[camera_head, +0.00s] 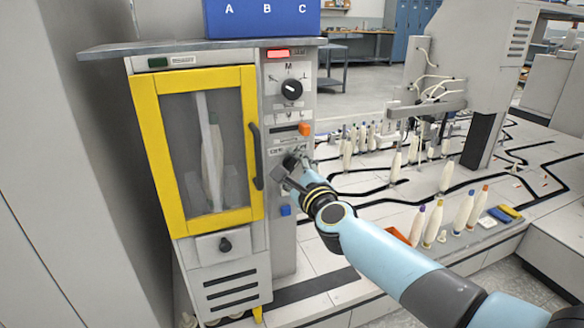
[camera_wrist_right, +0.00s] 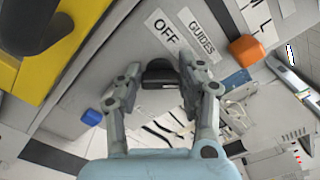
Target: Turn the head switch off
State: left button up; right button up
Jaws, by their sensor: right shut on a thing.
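The switch, a black knob (camera_wrist_right: 160,72), is on the grey control panel (camera_head: 284,238), beside the labels OFF (camera_wrist_right: 165,30) and GUIDES (camera_wrist_right: 200,32). My right gripper (camera_head: 291,168) is at the panel, below the orange button. In the wrist view its two fingers (camera_wrist_right: 161,78) stand on either side of the knob and are shut on it. In the head view the gripper mostly hides this knob. A label reading HEAD is not legible in either view. My left gripper is not in view.
Above are a black selector dial (camera_head: 291,89) marked M and L, a red lit display (camera_head: 278,54) and an orange button (camera_head: 305,129). A blue button (camera_head: 285,210) sits below. A yellow-framed door (camera_head: 147,150) with a dark handle (camera_head: 256,156) is at left. Bobbins (camera_head: 433,222) stand at right.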

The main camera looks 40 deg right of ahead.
jog(key=shift+n, duration=0.4)
jog(key=n+p, duration=0.1)
jog(key=n, duration=0.2)
jog(key=shift+a+f+n, duration=0.1)
jog(key=shift+n, duration=0.2)
jog(key=n+p, duration=0.2)
jog(key=n, duration=0.1)
jog(key=shift+f+n, duration=0.1)
jog(key=shift+n, duration=0.3)
jog(key=n+p, duration=0.1)
jog(key=n, duration=0.3)
jog(key=shift+f+p, duration=0.1)
jog(key=shift+p, duration=0.2)
jog(key=shift+f+n+p, duration=0.15)
jog(key=shift+n+p, duration=0.5)
jog(key=shift+n, duration=1.45)
jog(key=shift+f, duration=0.1)
jog(key=o, duration=1.2)
jog(key=shift+c, duration=0.2)
